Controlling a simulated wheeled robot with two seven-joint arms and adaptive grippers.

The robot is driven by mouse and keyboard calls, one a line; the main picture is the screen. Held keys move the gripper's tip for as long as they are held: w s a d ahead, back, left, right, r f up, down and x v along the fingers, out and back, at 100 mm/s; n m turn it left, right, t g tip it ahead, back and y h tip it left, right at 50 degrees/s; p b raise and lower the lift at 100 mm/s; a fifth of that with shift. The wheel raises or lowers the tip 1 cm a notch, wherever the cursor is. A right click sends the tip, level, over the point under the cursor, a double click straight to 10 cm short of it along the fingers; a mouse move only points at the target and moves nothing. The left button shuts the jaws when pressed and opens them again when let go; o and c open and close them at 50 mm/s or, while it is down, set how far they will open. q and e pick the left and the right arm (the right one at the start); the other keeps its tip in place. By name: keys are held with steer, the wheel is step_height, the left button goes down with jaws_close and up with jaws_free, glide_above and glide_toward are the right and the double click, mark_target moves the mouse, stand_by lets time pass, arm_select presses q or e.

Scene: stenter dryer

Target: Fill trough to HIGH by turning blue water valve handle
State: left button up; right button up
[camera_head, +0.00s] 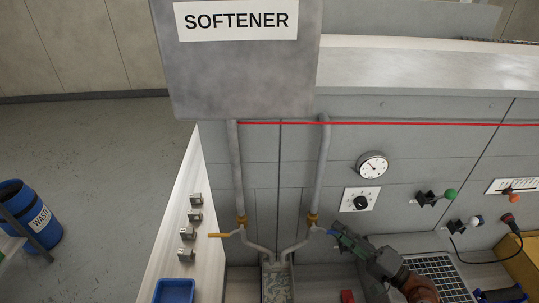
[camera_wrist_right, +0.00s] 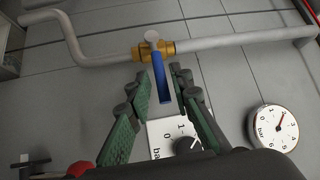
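The blue water valve handle (camera_wrist_right: 160,80) shows in the right wrist view, extending from a brass valve (camera_wrist_right: 153,50) on a grey pipe. In the head view this brass valve (camera_head: 313,219) sits on the right pipe under the softener tank. My right gripper (camera_head: 337,232) is at the handle, and its fingers hide most of it there. In the right wrist view, the green-padded fingers (camera_wrist_right: 162,83) stand on both sides of the blue handle, with a gap visible. A narrow metal trough (camera_head: 277,283) lies below the pipes; its water level is unclear. My left gripper is not in view.
A valve with an orange-yellow handle (camera_head: 222,235) is on the left pipe. A round gauge (camera_head: 373,166), a dial plate (camera_head: 360,200) and a green-knobbed lever (camera_head: 449,194) are on the panel. A blue tray (camera_head: 174,291) lies lower left. A blue waste bin (camera_head: 40,222) stands on the floor.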

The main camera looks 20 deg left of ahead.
steer(key=shift+o, duration=0.7)
steer(key=shift+d+r, duration=0.1)
steer(key=r+b+v, duration=0.1)
steer(key=b+v, duration=0.4)
steer(key=v, duration=0.2)
steer(key=shift+d+f, duration=0.35)
steer(key=shift+f, duration=0.1)
